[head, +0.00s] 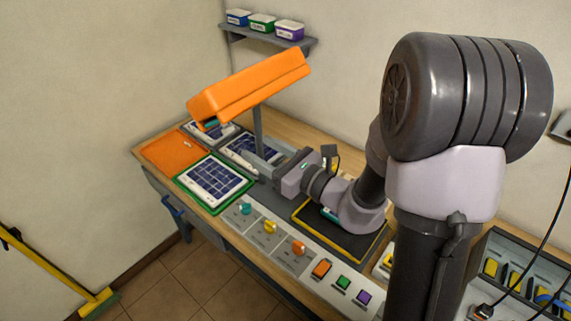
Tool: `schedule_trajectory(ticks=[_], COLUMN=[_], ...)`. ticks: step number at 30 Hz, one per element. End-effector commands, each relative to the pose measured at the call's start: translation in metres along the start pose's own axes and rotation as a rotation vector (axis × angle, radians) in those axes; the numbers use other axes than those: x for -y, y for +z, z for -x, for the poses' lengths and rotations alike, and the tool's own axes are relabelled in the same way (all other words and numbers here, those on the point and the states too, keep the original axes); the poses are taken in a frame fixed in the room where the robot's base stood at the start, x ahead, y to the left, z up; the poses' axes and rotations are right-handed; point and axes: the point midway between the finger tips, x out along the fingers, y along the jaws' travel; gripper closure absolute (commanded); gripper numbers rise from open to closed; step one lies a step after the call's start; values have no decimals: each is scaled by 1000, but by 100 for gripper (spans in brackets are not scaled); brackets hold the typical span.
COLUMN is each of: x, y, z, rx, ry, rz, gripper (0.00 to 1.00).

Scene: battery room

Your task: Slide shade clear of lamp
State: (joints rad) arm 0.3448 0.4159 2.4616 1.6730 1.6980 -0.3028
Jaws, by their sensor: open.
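The lamp (250,85) has a long orange head held up on a grey post (257,130) over the left part of the bench. A flat orange plate (172,149) lies at the bench's left end, below and to the left of the lamp head; I cannot tell if this is the shade. A solar panel in a green frame (213,183) lies beside it, and another panel (225,132) lies behind, partly hidden by the lamp head. My gripper (250,163) is open, low over the bench near the lamp post, to the right of the green-framed panel. Nothing shows held in it.
A control strip with coloured knobs and buttons (270,235) runs along the front edge. A dark yellow-edged mat (340,238) lies under my arm. A wall shelf (270,38) holds small boxes. A rack with yellow and blue items (520,275) stands at the right. A yellow broom (98,300) stands at the left.

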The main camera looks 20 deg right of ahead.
Motion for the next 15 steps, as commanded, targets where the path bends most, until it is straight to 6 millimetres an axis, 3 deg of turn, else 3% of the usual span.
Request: schedule_trajectory(ticks=[6,15], x=[1,0], y=[-4,-4], z=[53,74], rx=[5,3], ry=[-4,2], rz=[3,2], gripper=[48,48])
